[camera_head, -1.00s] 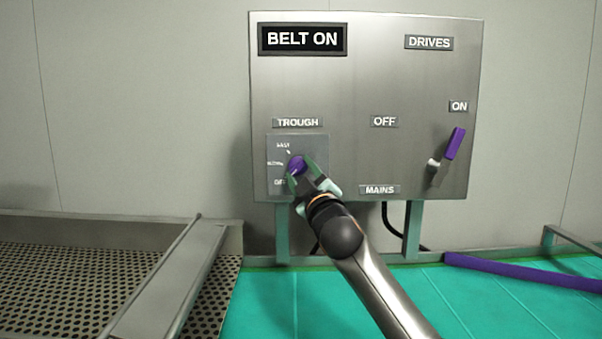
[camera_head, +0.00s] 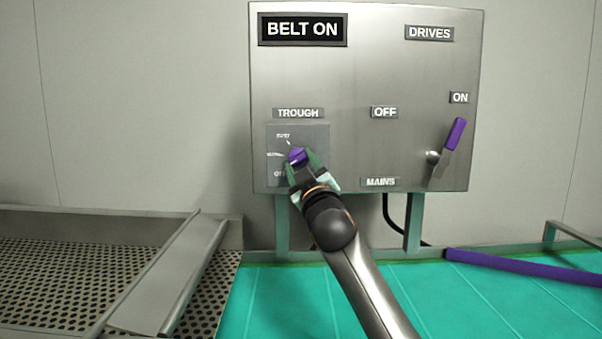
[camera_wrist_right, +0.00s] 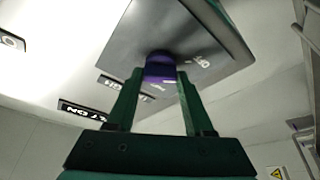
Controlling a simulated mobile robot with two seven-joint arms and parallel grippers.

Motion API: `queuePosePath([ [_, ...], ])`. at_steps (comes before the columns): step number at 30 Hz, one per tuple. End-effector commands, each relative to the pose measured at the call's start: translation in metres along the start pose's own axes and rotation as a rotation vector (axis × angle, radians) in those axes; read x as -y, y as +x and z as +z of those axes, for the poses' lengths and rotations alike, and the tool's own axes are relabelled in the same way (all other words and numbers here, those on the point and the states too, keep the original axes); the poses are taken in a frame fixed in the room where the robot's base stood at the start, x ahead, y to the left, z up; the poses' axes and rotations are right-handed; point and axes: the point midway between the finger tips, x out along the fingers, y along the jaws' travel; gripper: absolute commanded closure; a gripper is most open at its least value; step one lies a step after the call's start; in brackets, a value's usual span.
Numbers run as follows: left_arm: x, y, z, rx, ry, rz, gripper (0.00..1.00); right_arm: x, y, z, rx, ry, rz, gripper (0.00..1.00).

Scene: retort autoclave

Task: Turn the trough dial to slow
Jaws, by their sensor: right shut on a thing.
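The trough dial (camera_head: 297,156) is a purple knob on a square grey plate (camera_head: 318,136) below the TROUGH label, at the lower left of the steel panel. Its plate carries marks down its left side; the top one looks like FAST, the middle SLOW, the bottom OFF, partly blurred. My right gripper (camera_head: 302,164) is shut on the dial, one finger on each side. The right wrist view shows the purple knob (camera_wrist_right: 160,67) between the two green fingertips. Where the dial's pointer stands is hard to tell. My left gripper is not in view.
The steel panel (camera_head: 350,80) shows a BELT ON sign (camera_head: 303,29). A purple-handled mains lever (camera_head: 452,140) stands at its right, by the ON label. Below are a green belt (camera_head: 270,300) and a perforated metal tray (camera_head: 50,265) at left.

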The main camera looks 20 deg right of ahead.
Motion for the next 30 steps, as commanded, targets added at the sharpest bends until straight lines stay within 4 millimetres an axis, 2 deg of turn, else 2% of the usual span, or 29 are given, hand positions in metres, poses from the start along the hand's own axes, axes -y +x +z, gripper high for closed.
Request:
queuePosePath([
  [1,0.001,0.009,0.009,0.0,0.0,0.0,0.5,0.005,-0.002,0.004,0.0,0.042,0.014,1.0],
  [3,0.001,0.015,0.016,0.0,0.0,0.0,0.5,0.006,-0.002,0.004,0.0,0.1,0.037,1.0],
  [12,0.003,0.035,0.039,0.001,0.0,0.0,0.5,0.008,-0.001,0.002,0.0,0.346,0.138,1.0],
  [21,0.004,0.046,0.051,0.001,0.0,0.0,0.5,0.007,0.0,0.0,0.002,0.532,0.216,1.0],
  [30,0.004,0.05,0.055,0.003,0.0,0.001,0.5,0.007,0.001,-0.001,0.002,0.623,0.255,1.0],
])
